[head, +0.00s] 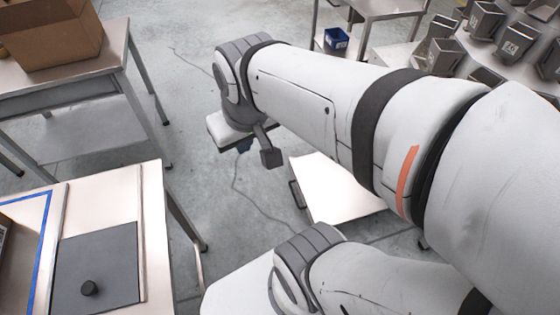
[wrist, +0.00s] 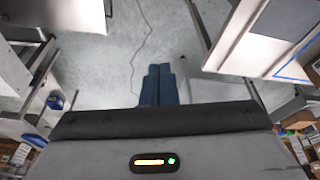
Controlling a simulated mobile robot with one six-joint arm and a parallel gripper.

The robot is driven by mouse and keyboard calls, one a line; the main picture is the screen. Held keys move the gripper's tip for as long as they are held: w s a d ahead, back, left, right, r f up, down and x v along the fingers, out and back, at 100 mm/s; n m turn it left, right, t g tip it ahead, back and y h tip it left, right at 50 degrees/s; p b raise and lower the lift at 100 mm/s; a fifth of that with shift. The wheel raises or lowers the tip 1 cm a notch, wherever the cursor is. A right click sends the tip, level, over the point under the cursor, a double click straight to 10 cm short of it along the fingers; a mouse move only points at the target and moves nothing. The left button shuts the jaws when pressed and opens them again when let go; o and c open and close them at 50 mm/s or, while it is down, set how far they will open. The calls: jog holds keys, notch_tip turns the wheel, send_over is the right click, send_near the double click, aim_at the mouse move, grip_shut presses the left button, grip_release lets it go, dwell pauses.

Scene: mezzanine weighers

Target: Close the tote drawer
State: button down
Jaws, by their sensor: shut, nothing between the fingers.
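I cannot pick out a tote drawer for certain in either view. In the head view a low, pale flat-topped piece (head: 335,190) with a dark bar, like a handle, on its left end shows partly behind my arm; I cannot tell whether it is the drawer. My gripper shows in the wrist view as two dark blue fingers (wrist: 159,84) side by side, shut and empty, over bare floor.
A table with a dark grey knobbed panel (head: 98,268) stands at lower left. A cardboard box (head: 50,32) sits on another table at upper left. A blue bin (head: 336,40) and several grey hoppers (head: 487,20) are at the back right. Concrete floor between is open.

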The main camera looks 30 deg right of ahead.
jog(key=w+d+f+n+g+h+b, duration=0.2)
jog(key=w+d+f+n+b, duration=0.4)
jog(key=f, duration=0.8)
jog(key=w+d+f+n+g+h+b, duration=0.25)
jog(key=w+f+n+b, duration=0.25)
jog(key=w+f+b, duration=0.6)
jog(key=w+d+f+n+g+h+b, duration=0.4)
jog(key=f+b, duration=0.3)
jog(key=f, duration=0.9)
jog(key=n+t+h+b, duration=0.2)
jog(key=n+h+b, duration=0.4)
jog(key=n+b, duration=1.2)
send_near(308, 206)
jog(key=shift+g, duration=0.25)
jog(key=d+f+b, duration=0.1)
jog(key=d+b, duration=0.1)
jog(key=d, duration=0.1)
jog(key=d+f+b, duration=0.1)
jog(key=d, duration=0.1)
jog(key=shift+s+d+f, duration=0.1)
jog(key=shift+s+f, duration=0.05)
jog(key=shift+f, duration=0.15)
jog(key=shift+s+d+y, duration=0.15)
jog(key=shift+d+y, duration=0.1)
jog(key=shift+d, duration=0.3)
